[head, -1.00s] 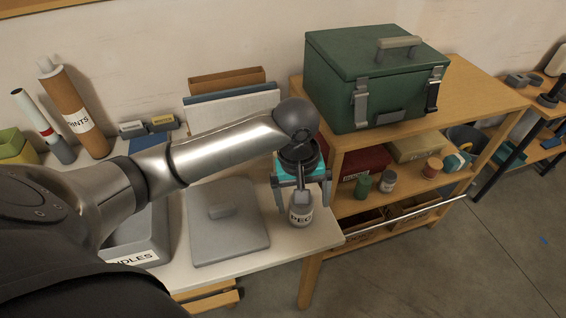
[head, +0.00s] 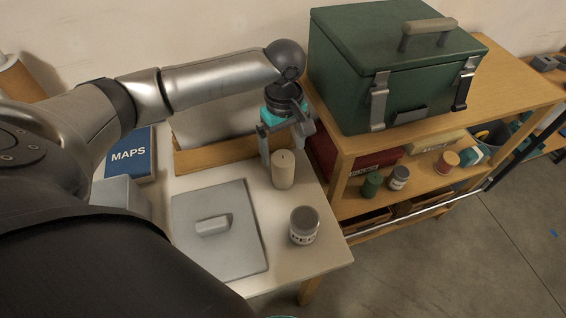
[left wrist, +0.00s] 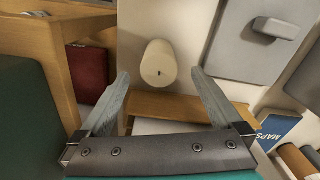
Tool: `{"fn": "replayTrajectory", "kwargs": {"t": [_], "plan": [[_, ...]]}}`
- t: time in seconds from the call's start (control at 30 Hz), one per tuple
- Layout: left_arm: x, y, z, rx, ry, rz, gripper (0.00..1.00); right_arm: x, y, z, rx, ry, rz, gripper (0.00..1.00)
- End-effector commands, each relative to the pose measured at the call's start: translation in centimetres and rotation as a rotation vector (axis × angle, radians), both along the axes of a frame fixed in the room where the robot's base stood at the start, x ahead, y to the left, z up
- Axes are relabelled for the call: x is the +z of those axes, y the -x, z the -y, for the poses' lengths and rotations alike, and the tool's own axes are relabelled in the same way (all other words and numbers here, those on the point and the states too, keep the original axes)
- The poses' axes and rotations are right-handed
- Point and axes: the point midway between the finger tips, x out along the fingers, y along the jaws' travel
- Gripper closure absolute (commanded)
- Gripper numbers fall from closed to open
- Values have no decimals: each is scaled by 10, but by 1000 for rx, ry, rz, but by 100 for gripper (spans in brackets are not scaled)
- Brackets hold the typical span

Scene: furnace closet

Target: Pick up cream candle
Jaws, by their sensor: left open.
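The cream candle (head: 283,172) stands upright on the white table, behind the labelled jar and right of the grey lid. It also shows in the left wrist view (left wrist: 157,66), seen from above with its dark wick. My left gripper (head: 284,143) is open and empty, just above and behind the candle in the head view. In the left wrist view the candle's top lies ahead, between the lines of the two spread fingers, with a gap on each side. I cannot tell the exact height gap. My right gripper is not in view.
A flat grey lid (head: 215,248) lies to the left. A wooden file holder (head: 218,154) is behind. The shelf unit (head: 342,178) with the green toolbox (head: 385,70) stands close on the right.

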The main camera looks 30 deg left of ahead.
Motion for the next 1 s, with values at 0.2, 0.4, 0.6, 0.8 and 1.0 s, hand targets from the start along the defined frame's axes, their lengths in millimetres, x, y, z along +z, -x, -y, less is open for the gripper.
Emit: {"fn": "replayTrajectory", "kwargs": {"t": [0.2,0.4,0.6,0.8,1.0], "plan": [[-29,0,0,-2,0,0,0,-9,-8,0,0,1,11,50],[-45,-1,-1,-2,0,0,0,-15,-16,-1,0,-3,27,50],[-75,-1,-2,-2,0,0,0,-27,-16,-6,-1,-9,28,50],[-83,-1,-2,-3,1,2,0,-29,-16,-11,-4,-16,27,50],[-82,-1,-2,-3,0,1,7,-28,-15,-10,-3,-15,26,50]]}}
